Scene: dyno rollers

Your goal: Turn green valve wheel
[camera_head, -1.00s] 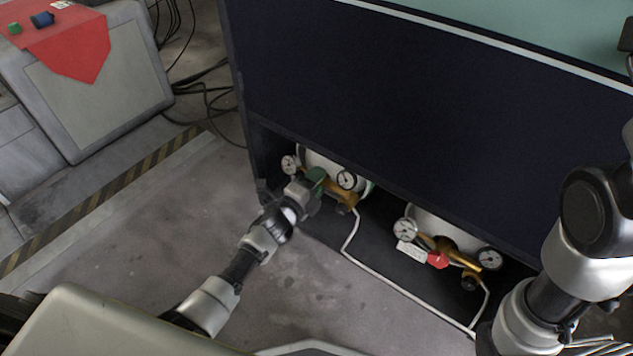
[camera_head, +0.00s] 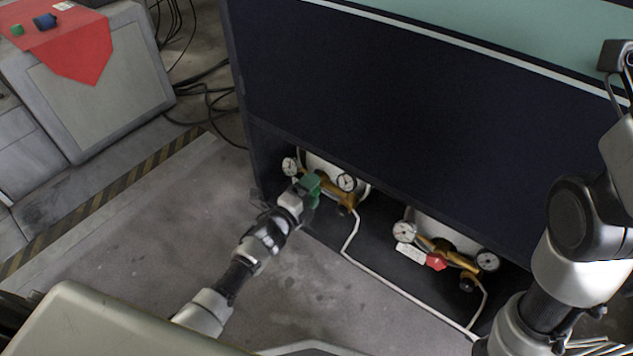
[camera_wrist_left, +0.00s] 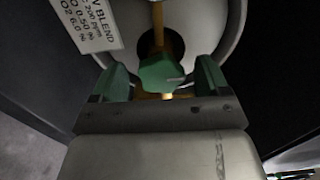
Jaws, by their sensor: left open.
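The green valve wheel (camera_wrist_left: 160,74) sits on a brass stem in front of a white gas cylinder (camera_wrist_left: 205,25) in the left wrist view. My left gripper (camera_wrist_left: 162,82) is open, with one green-tipped finger on each side of the wheel. I cannot tell whether the fingers touch it. In the head view my left gripper (camera_head: 311,188) is at the left brass regulator (camera_head: 338,190), where it largely hides the wheel. My right arm shows at the right edge of the head view, but its gripper is not in view.
A red valve wheel (camera_head: 436,262) sits on the right regulator, between two gauges. A white hose (camera_head: 350,238) runs along the compartment floor. The dark cabinet panel (camera_head: 400,100) overhangs the cylinders. Grey floor (camera_head: 150,215) is clear at left.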

